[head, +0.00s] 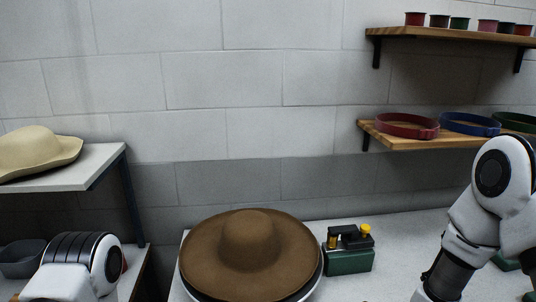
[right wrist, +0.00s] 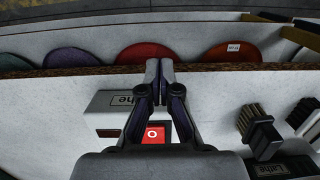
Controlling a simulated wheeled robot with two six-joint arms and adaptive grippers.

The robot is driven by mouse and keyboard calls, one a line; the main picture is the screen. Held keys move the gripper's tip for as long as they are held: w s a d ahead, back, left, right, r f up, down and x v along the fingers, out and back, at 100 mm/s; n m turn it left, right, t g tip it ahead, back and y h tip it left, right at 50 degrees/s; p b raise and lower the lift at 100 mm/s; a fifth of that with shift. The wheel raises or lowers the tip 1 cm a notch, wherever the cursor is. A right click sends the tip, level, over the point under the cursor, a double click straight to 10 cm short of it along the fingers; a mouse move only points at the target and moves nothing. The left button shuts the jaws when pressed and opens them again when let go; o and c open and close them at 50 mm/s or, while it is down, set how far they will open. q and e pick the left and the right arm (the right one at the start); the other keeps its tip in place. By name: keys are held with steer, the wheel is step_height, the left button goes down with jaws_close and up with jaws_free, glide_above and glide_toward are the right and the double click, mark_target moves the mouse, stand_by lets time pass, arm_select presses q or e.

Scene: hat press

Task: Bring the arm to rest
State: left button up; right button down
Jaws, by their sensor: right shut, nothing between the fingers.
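My right gripper (right wrist: 159,68) shows in the right wrist view, its two fingers together and nothing between them. It hangs over a light surface, apart from the things around it. In the head view my right arm (head: 490,215) stands at the right, with its gripper out of the frame. My left arm (head: 75,265) shows at the lower left; its gripper is not in view. A brown wide-brimmed hat (head: 248,252) sits on a round pale base on the bench.
A green box (head: 349,260) with dark and yellow parts stands beside the hat. A shelf holds hat bands (head: 406,126). A pale hat (head: 38,152) lies on a side shelf. The right wrist view shows a red panel (right wrist: 153,134), brushes (right wrist: 262,135) and coloured rounded pieces (right wrist: 146,53).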

steer(key=s+a+f+m+g+y+b, duration=0.1)
steer(key=s+a+f, duration=0.1)
steer(key=s+f, duration=0.65)
steer(key=s+a+f+m+g+b, duration=0.1)
steer(key=s+a+f, duration=0.2)
steer(key=s+f, duration=0.5)
steer(key=w+t, duration=0.1)
steer(key=w+d+r+t, duration=0.1)
steer(key=w+t+h, duration=0.1)
steer(key=shift+w+d+r, duration=0.15)
steer(key=shift+d+r, duration=0.1)
steer(key=shift+d, duration=0.1)
